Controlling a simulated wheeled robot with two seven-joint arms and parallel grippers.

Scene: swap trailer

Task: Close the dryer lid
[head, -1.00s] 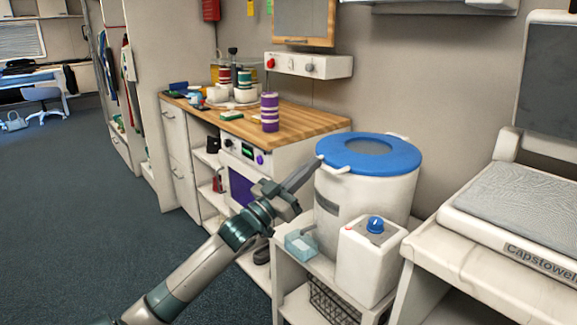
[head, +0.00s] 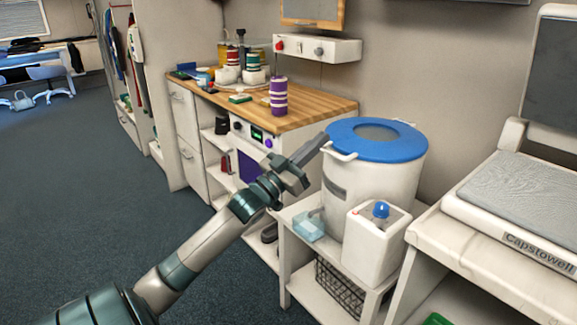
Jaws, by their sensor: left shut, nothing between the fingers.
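The dryer appears to be the white drum (head: 372,200) with a blue ring-shaped lid (head: 403,148) on top. The blue part lies flat across the drum's top, with a grey round centre; I cannot tell if that is a window or an opening. White handles stick out at its rim. My left gripper (head: 314,147) is shut and empty, with its fingertips up at the left edge of the blue lid, close to the near handle. I cannot tell whether they touch it. My right gripper is not in view.
A white jug with a blue cap (head: 376,240) and a light blue box (head: 309,225) stand close in front of the drum on a white shelf unit. A wooden counter (head: 313,107) with a purple striped stack (head: 278,97) is behind left. A white Capstowell unit (head: 520,205) stands right.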

